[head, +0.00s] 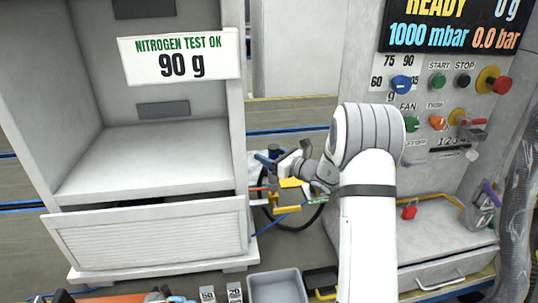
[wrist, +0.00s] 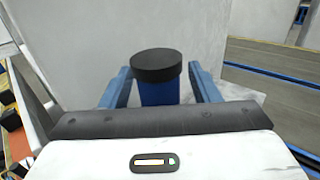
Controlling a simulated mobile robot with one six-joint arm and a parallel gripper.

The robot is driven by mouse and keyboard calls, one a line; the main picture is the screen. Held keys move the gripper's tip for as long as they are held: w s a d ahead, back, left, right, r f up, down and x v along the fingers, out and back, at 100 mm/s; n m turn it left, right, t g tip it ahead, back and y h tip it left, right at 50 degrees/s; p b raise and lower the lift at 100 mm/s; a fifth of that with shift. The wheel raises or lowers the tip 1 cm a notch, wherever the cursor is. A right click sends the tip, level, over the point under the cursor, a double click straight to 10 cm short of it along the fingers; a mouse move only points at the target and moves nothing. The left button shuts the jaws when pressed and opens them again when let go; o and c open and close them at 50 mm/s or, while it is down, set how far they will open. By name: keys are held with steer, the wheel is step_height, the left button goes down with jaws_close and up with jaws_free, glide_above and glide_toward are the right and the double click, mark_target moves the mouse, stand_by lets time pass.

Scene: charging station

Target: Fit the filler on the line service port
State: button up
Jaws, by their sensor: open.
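My gripper (wrist: 160,84) is open in the wrist view, with one blue finger on each side of an upright blue cylinder with a black cap (wrist: 158,68). The cylinder looks like the filler, but I cannot be sure. Its lower part is hidden behind my gripper's body. In the head view my gripper (head: 276,160) is beside the white cabinet, above thin copper, green and blue lines and yellow fittings (head: 286,208). The line service port seems to be among these fittings, but it is too small to tell apart. Whether the cylinder sits on it cannot be told.
The white cabinet (head: 150,230), with a sign reading 90 g, stands close on the left. A control panel (head: 440,110) with knobs and a READY display is on the right. A black hose (head: 300,226) loops below my gripper. A grey bin (head: 277,288) is in front.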

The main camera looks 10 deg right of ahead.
steer(key=shift+s, duration=0.1)
steer(key=v, duration=0.7)
steer(key=shift+s+d, duration=0.2)
steer(key=shift+d, duration=0.05)
steer(key=shift+s+f, duration=0.1)
